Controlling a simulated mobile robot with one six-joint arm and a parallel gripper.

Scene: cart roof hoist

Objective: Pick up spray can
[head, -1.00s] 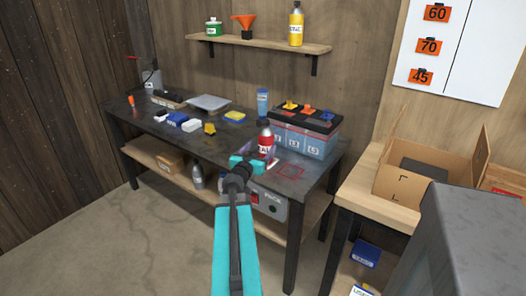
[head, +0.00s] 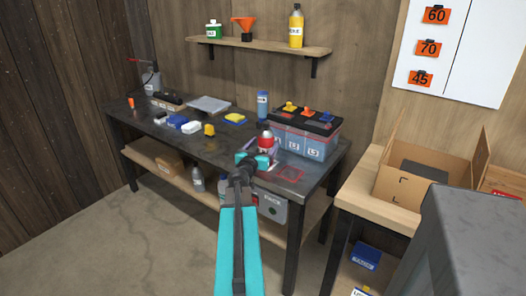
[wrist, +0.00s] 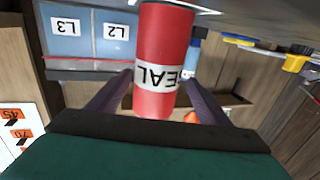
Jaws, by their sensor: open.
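The spray can (head: 265,141) is red with a grey top and stands upright on the dark workbench (head: 222,155), near its right front, in the head view. My gripper (head: 256,160) is right in front of it and hides its lower part. In the wrist view, which is upside down, the red can (wrist: 163,45) with a white label fills the middle. My open fingers (wrist: 160,82) lie on either side of it, with its label between them. I cannot tell whether either finger touches it.
A battery (head: 305,134) with coloured caps stands close behind and right of the can. A blue can (head: 262,104) stands behind it. A red outlined square (head: 288,173) marks the bench to the right. An open cardboard box (head: 405,185) sits on the right-hand table.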

